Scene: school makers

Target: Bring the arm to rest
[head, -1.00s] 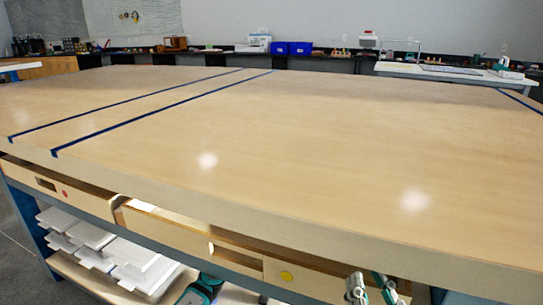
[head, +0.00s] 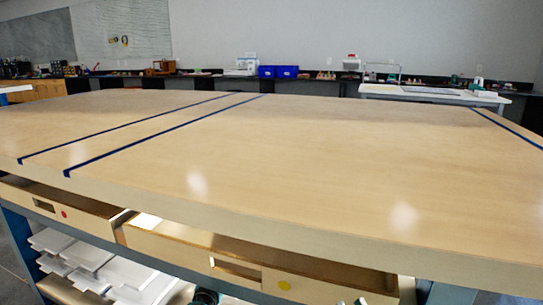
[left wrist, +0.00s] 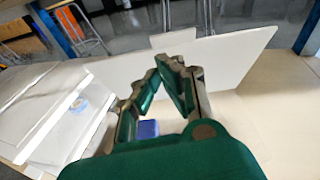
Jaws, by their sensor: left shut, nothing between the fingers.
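My left gripper (left wrist: 162,66) is in the left wrist view, its green and metal fingers meeting at the tips with nothing between them. It points toward a white board (left wrist: 225,55) and pale surfaces; whether it touches any of them I cannot tell. In the head view a small dark green part of mine (head: 205,297) shows at the bottom edge. Two small metal tips (head: 351,301), probably my right gripper, just show at the bottom edge, and the rest of it is cut off.
The large wooden table (head: 300,160) has a bare top with dark blue stripes. Below its front edge, a left drawer (head: 75,215) and a middle drawer (head: 240,255) stand partly open. White sheets (head: 110,272) lie on a shelf underneath. A blue block (left wrist: 147,128) lies beyond the left fingers.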

